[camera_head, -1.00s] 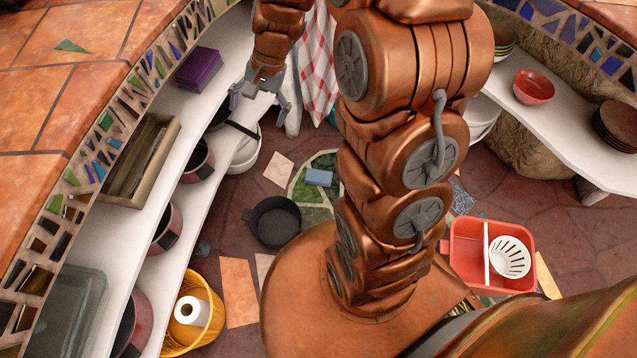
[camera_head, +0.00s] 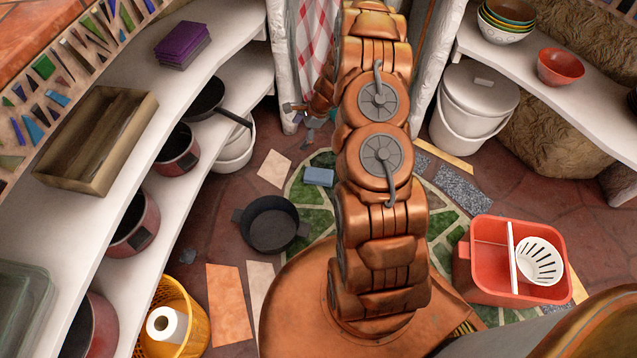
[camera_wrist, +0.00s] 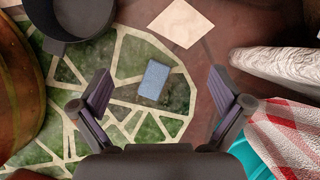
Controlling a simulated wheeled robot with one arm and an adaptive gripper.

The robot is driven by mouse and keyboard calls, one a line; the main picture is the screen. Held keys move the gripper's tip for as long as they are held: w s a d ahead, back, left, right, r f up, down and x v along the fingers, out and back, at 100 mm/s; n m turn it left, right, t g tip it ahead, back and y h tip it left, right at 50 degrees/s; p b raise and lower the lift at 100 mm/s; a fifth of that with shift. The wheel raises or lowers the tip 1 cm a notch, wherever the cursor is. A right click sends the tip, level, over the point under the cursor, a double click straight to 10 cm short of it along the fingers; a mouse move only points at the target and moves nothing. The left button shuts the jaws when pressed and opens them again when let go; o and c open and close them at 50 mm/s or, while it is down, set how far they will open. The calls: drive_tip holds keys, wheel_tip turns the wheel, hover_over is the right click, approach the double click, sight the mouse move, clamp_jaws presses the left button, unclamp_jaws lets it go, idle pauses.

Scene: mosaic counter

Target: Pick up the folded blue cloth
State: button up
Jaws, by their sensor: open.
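The folded blue cloth (camera_head: 319,176) is a small flat block lying on the green mosaic patch of the floor, just left of my arm in the head view. In the wrist view the cloth (camera_wrist: 154,80) appears between my two fingers, with floor visible all around it. My gripper (camera_wrist: 160,77) is open and empty, with its fingers apart on either side of the cloth in the picture. In the head view my gripper (camera_head: 304,121) is small and partly hidden by my arm, beyond and above the cloth. The fingers do not appear to touch it.
A black pot (camera_head: 271,224) stands on the floor left of the cloth. A checkered towel (camera_head: 313,38) hangs behind my gripper, beside a white post (camera_head: 283,60). A red caddy (camera_head: 490,274) is at right. Shelves with pans line the left. Floor around the cloth is clear.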

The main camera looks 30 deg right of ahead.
sight(319, 175)
drive_tip(key=s+d+f+m+b, duration=0.1)
drive_tip(key=d+f+b, duration=0.1)
drive_tip(key=f, duration=0.5)
drive_tip(key=s+d+f+m+h+b, duration=0.1)
drive_tip(key=d+f+m, duration=0.1)
drive_tip(key=d+f, duration=0.2)
drive_tip(key=s+d+f+m+b, duration=0.2)
drive_tip(key=d+f, duration=0.1)
drive_tip(key=f, duration=0.6)
drive_tip(key=shift+f+b, duration=0.3)
drive_tip(key=shift+f, duration=0.1)
drive_tip(key=shift+x, duration=0.85)
drive_tip(key=b+x, duration=0.3)
drive_tip(key=x, duration=0.2)
drive_tip(key=shift+a+f+b, duration=0.2)
drive_tip(key=shift+f+b, duration=0.1)
drive_tip(key=shift+b, duration=0.05)
drive_tip(key=shift+w+a+f, duration=0.15)
drive_tip(key=shift+w, duration=0.05)
drive_tip(key=shift+c, duration=0.2)
drive_tip(key=c, duration=1.2)
